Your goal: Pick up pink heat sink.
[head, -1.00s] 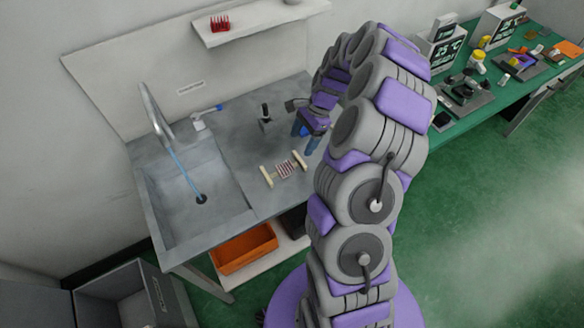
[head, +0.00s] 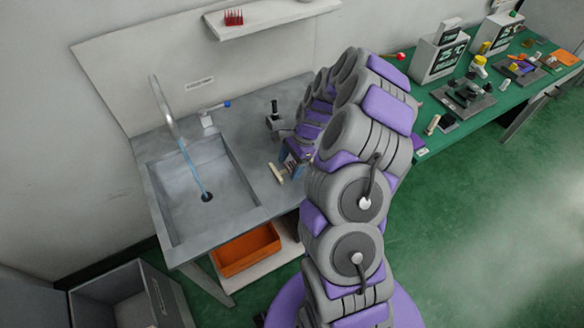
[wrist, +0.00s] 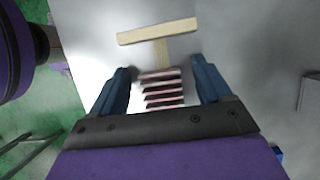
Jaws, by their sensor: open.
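The pink heat sink (wrist: 162,90) shows in the wrist view as a block with pale pink and dark stripes on the grey counter. A cream T-shaped piece (wrist: 158,33) meets its far edge. My gripper (wrist: 160,68) is open, with one blue finger on each side of the heat sink and a gap to each. I cannot tell the height of the fingertips above the counter. In the head view, my gripper (head: 295,157) is low over the counter, the cream piece (head: 277,173) shows beside it, and my arm hides the heat sink.
The sink basin (head: 208,195) with a tap (head: 163,105) lies left on the counter. A black-and-grey device (head: 275,122) stands behind my gripper. A red finned part (head: 233,17) sits on the wall shelf (head: 270,20). A green bench (head: 470,115) with instruments is at right.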

